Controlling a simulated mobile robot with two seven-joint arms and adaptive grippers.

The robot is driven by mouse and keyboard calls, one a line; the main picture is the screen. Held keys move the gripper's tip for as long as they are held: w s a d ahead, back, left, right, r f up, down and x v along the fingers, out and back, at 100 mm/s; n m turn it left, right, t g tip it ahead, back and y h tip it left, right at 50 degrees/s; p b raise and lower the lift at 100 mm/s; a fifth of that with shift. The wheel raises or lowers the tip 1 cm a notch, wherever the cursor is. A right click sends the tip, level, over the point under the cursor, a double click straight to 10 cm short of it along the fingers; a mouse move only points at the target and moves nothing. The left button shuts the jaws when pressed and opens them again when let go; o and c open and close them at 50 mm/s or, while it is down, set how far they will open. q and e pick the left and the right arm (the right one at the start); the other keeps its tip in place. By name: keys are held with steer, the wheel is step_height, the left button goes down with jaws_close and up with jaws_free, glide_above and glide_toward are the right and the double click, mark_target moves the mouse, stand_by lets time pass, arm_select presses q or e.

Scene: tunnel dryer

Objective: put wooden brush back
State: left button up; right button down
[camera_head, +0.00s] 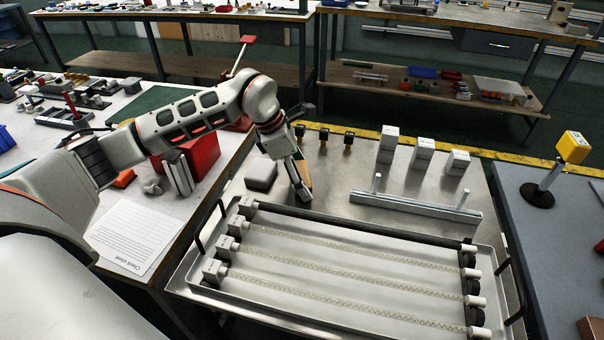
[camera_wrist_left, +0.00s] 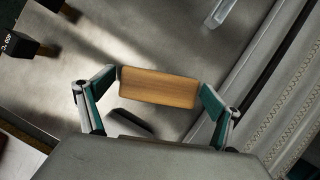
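The wooden brush (camera_head: 305,174) shows as a small brown piece at my left gripper (camera_head: 301,188), over the metal table behind the tray. In the left wrist view the brush's flat wooden back (camera_wrist_left: 158,88) spans the gap between the fingertips of my left gripper (camera_wrist_left: 160,92). The fingertips meet its two ends, so the gripper looks shut on it. The brush's underside is hidden. A dark patch lies below it in the wrist view; I cannot tell whether it is shadow. My right gripper is not in view.
A large tray (camera_head: 190,262) with several long strips stands in front, with black handles. A metal rail with pegs (camera_head: 415,207) and white blocks (camera_head: 421,153) stand to the right. Small black-and-yellow pieces (camera_head: 323,133) line the back.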

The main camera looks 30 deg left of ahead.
arm_select(q)
steer(key=shift+r, duration=0.1)
steer(key=p+v, duration=0.2)
steer(key=v, duration=1)
stand_by(0.5)
